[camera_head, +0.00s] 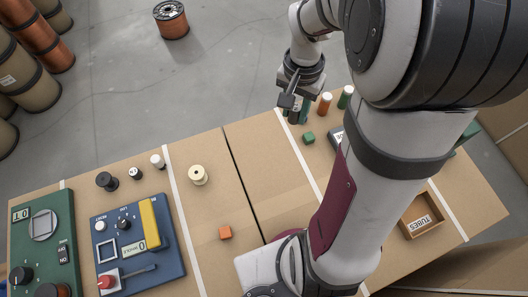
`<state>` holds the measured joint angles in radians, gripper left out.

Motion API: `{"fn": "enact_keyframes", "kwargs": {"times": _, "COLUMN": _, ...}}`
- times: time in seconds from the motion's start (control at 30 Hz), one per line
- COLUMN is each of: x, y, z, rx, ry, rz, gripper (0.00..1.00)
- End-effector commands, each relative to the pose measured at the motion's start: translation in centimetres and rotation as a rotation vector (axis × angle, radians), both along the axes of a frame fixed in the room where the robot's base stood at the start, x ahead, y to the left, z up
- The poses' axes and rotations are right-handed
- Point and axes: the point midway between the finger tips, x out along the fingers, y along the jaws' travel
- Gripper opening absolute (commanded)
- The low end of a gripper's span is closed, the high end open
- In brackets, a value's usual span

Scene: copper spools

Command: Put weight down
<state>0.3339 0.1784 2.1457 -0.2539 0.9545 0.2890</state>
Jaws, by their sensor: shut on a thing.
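My gripper (291,106) is at the far edge of the cardboard-coloured table, right of the picture's centre, pointing down. It is shut on a dark object (294,117), mostly hidden by the fingers. I cannot tell if this is the weight, or whether it touches the table. A teal cylinder (305,110) stands close beside it. At the left stand a black spool-like piece (107,181), a small black piece with a white label (135,173), a small white-topped piece (157,161) and a cream spool-like piece (198,175).
Orange (324,105) and green (346,97) tubes stand right of my gripper. Blue (140,247) and green (42,240) instruments fill the left. A TUBES box (421,214) is at right.

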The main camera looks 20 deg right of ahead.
Motion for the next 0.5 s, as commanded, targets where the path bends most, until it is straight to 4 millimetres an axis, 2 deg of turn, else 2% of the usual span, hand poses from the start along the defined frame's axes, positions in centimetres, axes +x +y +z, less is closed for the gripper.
{"fn": "enact_keyframes", "kwargs": {"times": 0.03, "x": 0.5, "y": 3.1, "z": 0.3, "rx": 0.000, "ry": -0.001, "rz": 0.094, "gripper": 0.00}}
{"fn": "enact_keyframes", "kwargs": {"times": 0.1, "x": 0.6, "y": 6.7, "z": 0.5, "rx": -0.001, "ry": -0.002, "rz": 0.201, "gripper": 0.00}}
{"fn": "enact_keyframes", "kwargs": {"times": 0.2, "x": 0.3, "y": 10.5, "z": 0.8, "rx": 0.000, "ry": -0.001, "rz": 0.313, "gripper": 0.00}}
{"fn": "enact_keyframes", "kwargs": {"times": 0.37, "x": -0.3, "y": 13.7, "z": 0.8, "rx": 0.000, "ry": 0.000, "rz": 0.402, "gripper": 0.00}}
{"fn": "enact_keyframes", "kwargs": {"times": 0.5, "x": -0.2, "y": 17.3, "z": -1.3, "rx": 0.001, "ry": 0.004, "rz": 0.416, "gripper": 0.00}}
